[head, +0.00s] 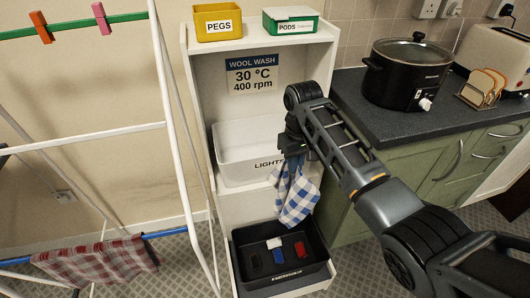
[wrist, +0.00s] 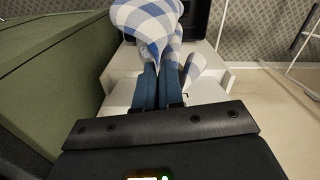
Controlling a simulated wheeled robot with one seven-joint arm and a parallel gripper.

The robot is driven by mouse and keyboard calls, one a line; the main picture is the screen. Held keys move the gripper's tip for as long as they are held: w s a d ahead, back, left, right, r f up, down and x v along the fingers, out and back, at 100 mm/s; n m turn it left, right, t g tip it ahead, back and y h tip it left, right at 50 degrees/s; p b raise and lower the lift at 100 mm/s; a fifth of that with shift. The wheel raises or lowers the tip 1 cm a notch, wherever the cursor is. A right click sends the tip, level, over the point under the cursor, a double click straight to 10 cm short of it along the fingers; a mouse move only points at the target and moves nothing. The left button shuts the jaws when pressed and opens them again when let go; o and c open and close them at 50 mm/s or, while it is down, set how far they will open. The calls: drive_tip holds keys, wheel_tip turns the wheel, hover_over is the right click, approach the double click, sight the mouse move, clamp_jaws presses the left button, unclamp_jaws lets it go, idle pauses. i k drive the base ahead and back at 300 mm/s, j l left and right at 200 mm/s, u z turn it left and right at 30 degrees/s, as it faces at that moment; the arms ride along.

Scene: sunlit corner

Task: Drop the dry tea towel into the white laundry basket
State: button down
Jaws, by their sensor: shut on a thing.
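A blue and white checked tea towel (head: 298,197) hangs from my gripper (head: 291,158) in the head view. My gripper is shut on its upper part, and the cloth hangs in front of the right side of the shelf unit. In the wrist view the towel (wrist: 152,22) bunches at the fingertips (wrist: 158,75). The white basket (head: 240,172), labelled "LIGHTS" with the label's end covered, stands on the middle shelf just left of the towel. The towel's lower end is above and right of a black basket (head: 300,277) on the bottom shelf.
The black basket holds several small dark, white, blue and red items. A red checked cloth (head: 95,262) hangs on the white drying rack (head: 85,140) at left. Green cabinets (head: 440,165) and a counter with a slow cooker (head: 405,72) stand at right. Yellow (head: 217,22) and green boxes top the shelf.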

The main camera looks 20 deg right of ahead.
sight(246, 151)
drive_tip(key=i, duration=1)
